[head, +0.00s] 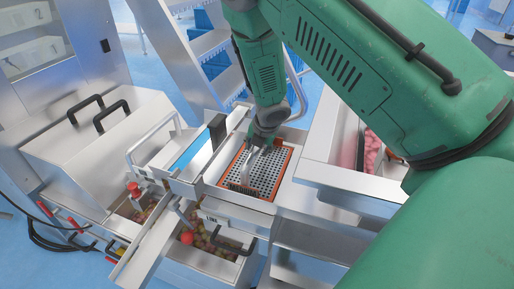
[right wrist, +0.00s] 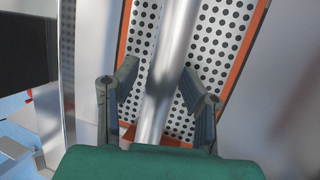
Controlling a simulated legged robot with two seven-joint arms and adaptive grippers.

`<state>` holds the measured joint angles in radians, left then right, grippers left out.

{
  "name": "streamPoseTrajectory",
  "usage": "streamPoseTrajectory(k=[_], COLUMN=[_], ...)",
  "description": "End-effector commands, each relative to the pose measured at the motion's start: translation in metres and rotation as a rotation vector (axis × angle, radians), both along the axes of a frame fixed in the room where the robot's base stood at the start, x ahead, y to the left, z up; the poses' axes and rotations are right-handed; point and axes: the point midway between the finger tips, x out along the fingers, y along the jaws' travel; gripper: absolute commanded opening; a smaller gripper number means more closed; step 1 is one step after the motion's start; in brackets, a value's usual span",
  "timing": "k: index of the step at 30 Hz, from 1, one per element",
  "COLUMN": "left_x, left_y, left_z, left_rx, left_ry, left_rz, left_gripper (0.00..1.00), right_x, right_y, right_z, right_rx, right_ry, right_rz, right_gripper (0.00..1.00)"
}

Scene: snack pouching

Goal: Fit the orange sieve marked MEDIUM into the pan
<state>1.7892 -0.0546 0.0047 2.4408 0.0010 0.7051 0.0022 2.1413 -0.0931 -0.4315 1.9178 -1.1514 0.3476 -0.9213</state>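The orange-rimmed sieve (head: 278,187) with a perforated metal plate lies in the metal housing at the middle of the head view. It seems level and inside the frame, but I cannot tell how fully it is seated. Its perforated plate and orange edge (right wrist: 124,38) fill the middle of the right wrist view. A silver handle bar (right wrist: 176,45) rises over the sieve. My right gripper (right wrist: 160,80) has its fingers spread on either side of this bar, with a visible gap. My left gripper is not in view.
A bin with reddish pieces (head: 212,240) sits below the sieve at the front. A metal tray with pink contents (head: 372,155) stands to the right. A steel cabinet with black handles (head: 100,110) is at left. Metal stairs (head: 190,45) stand behind.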

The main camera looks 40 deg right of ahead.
Motion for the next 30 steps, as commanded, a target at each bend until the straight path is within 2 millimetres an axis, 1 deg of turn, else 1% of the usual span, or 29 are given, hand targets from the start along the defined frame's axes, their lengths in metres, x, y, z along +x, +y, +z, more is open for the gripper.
streamPoseTrajectory(k=[5, 8, 11, 18, 21, 24, 30], left_x=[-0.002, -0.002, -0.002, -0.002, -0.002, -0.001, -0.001], left_y=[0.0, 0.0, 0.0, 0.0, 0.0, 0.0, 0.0], left_z=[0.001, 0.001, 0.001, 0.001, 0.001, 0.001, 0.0], left_rx=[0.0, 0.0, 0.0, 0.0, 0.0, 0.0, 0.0], left_ry=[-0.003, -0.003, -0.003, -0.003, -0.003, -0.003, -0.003], left_rz=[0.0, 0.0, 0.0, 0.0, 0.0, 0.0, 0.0], left_gripper=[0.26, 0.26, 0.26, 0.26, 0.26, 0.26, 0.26], right_x=[-0.001, -0.004, -0.01, -0.028, -0.035, -0.039, -0.043], right_y=[0.001, 0.001, 0.004, 0.01, 0.012, 0.013, 0.015], right_z=[0.001, 0.009, 0.025, 0.074, 0.089, 0.099, 0.108], right_rx=[0.001, 0.001, 0.001, 0.003, 0.002, 0.001, 0.001], right_ry=[0.002, 0.001, -0.001, -0.002, -0.002, 0.0, 0.002], right_rz=[0.0, -0.001, -0.002, -0.001, 0.001, 0.001, 0.0], right_gripper=[0.37, 0.37, 0.37, 0.37, 0.37, 0.37, 0.37])
